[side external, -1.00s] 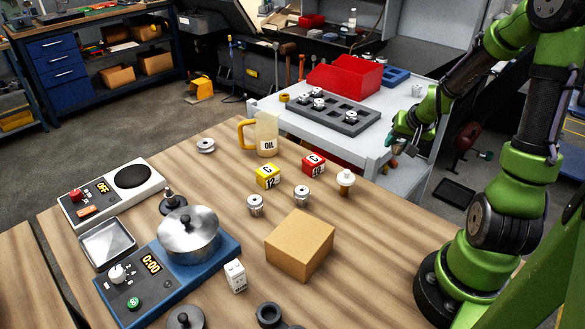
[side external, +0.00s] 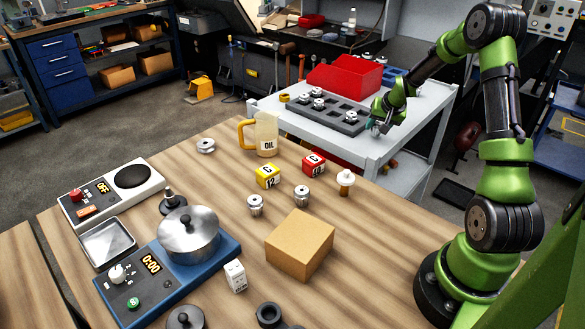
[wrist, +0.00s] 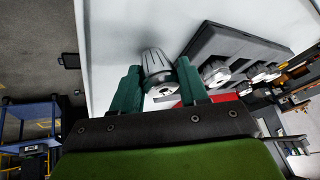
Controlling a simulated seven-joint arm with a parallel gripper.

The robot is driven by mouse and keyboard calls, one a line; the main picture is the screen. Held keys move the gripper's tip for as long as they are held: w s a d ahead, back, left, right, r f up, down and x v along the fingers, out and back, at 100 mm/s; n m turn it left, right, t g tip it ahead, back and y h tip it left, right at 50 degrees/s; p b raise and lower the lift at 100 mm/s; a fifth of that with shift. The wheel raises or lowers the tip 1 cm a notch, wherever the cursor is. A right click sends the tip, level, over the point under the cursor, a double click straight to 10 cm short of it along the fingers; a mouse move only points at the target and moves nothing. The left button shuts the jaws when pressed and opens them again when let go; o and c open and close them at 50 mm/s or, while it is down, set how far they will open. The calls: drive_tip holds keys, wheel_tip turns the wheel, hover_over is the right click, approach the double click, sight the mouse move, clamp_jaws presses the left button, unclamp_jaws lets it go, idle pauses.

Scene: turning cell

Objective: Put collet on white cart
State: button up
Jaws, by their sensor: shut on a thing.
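My gripper (side external: 376,126) is over the front edge of the white cart (side external: 428,108), by the near right corner of the dark tray. In the wrist view its green fingers (wrist: 157,88) are shut on a grey ribbed collet (wrist: 155,63). The collet is hardly visible in the side view. I cannot tell whether it touches the cart top. Two other collets stand on the wooden table, one on the left (side external: 255,205) and one on the right (side external: 302,196).
The dark tray (side external: 338,114) on the cart holds several collets and has empty pockets. A red bin (side external: 345,76) stands behind it. The cart's right side looks mostly clear.

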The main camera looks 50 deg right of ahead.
drive_tip(key=shift+f, duration=0.45)
drive_tip(key=shift+f, duration=0.1)
drive_tip(key=o, duration=1.1)
drive_tip(key=shift+f, duration=0.1)
drive_tip(key=shift+o, duration=0.2)
